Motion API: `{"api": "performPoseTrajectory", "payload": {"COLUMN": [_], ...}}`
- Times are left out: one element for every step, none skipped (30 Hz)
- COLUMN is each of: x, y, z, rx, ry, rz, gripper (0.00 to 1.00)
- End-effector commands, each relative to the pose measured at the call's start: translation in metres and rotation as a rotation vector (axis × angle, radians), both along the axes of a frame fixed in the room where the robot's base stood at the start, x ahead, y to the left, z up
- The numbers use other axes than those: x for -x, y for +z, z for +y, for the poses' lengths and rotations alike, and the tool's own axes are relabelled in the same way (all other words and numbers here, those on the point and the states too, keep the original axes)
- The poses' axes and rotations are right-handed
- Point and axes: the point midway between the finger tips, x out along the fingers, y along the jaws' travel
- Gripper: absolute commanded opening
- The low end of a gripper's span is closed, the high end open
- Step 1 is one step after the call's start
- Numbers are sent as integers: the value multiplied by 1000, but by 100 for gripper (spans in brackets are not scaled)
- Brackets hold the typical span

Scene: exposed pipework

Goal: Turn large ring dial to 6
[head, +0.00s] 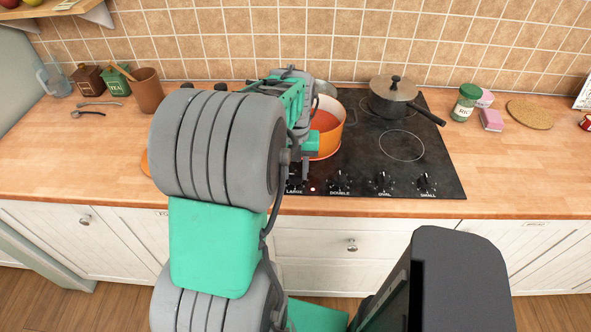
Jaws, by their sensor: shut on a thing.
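The large ring dial (296,183) is the leftmost knob on the front edge of the black hob, above the label "LARGE". My gripper (303,174) reaches down over it from behind my arm and is shut on the dial. My gripper hides most of the dial, so its pointer and number cannot be read. A small red light (312,189) glows just right of the dial.
An orange pot (326,128) stands right behind my gripper. The double (340,180), oval (382,182) and small (424,182) dials are to the right. A lidded pan (393,100) stands at the back, its handle pointing right. The right front of the hob is clear.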

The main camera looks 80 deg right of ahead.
Motion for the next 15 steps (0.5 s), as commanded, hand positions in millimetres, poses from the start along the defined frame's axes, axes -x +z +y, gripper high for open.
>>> {"api": "performPoseTrajectory", "payload": {"x": [0, 0, 0, 0, 0, 0, 0, 0, 0, 0, 0, 0, 0, 0, 0], "y": [2, 2, 2, 2, 2, 2, 2, 2, 1, 1, 1, 1, 1, 1, 1], "z": [-1, -1, -1, -1, -1, -1, -1, -1, -1, -1, -1, -1, -1, -1, -1], "rx": [4, 4, 4, 4, 4, 4, 4, 4, 3, 3, 3, 2, 2, 2, 2], "ry": [-2, -2, -2, -2, -2, -2, -2, -2, -1, -1, -1, -1, 0, 0, 0], "rz": [0, 0, 0, 0, 0, 0, 0, 0, 0, 0, 0, 1, 1, 1, 1], "gripper": [0, 0, 0, 0, 0, 36, 38, 41, 44, 47, 49, 52, 55, 55, 55]}}
